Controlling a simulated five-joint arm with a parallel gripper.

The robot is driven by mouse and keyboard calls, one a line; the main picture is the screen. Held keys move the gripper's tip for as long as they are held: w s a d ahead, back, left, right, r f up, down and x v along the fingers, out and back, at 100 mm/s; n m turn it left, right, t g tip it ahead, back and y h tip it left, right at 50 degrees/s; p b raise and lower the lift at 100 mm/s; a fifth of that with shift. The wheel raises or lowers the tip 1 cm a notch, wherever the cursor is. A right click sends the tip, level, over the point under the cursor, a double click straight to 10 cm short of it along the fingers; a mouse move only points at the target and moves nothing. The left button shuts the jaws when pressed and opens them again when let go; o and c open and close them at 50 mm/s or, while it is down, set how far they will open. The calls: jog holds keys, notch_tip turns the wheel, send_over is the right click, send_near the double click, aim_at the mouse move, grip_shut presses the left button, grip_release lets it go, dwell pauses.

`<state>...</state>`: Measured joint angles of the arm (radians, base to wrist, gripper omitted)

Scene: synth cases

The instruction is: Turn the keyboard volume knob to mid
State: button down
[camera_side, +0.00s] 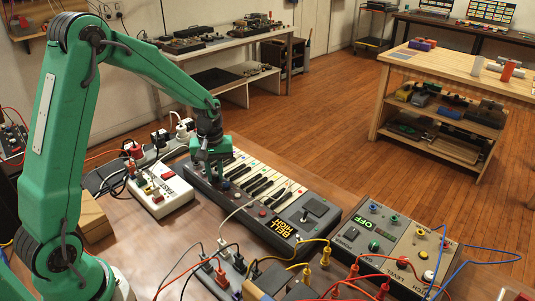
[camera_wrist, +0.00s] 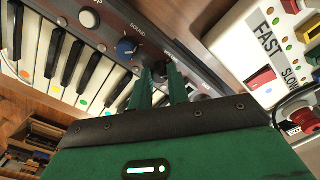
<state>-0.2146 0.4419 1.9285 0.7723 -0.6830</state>
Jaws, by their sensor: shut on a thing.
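The keyboard (camera_side: 262,190), with white and black keys and a dark body, lies on the brown bench in the side view. Its keys (camera_wrist: 55,62) fill the left of the wrist view. My green gripper (camera_side: 211,172) points down over the keyboard's left end. In the wrist view, the two green fingers (camera_wrist: 161,76) are closed around a small dark knob (camera_wrist: 158,70) beside partly readable lettering, apparently the volume knob. The fingers hide much of it, and I cannot read its pointer. A blue knob (camera_wrist: 127,47) and a white knob (camera_wrist: 90,18) sit on the same strip.
A white box (camera_side: 164,190) marked FAST and SLOW (camera_wrist: 268,45) stands close beside the keyboard. A grey box (camera_side: 385,243) with a green OFF display stands to the right. Cables and plugs (camera_side: 230,268) crowd the front of the bench.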

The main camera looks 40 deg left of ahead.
aim_at(215, 175)
jog(key=n, duration=0.3)
jog(key=shift+w+r+n, duration=0.1)
jog(key=shift+n, duration=2.1)
jog(key=c, duration=1.6)
grip_release()
jog(key=shift+r, duration=3.9)
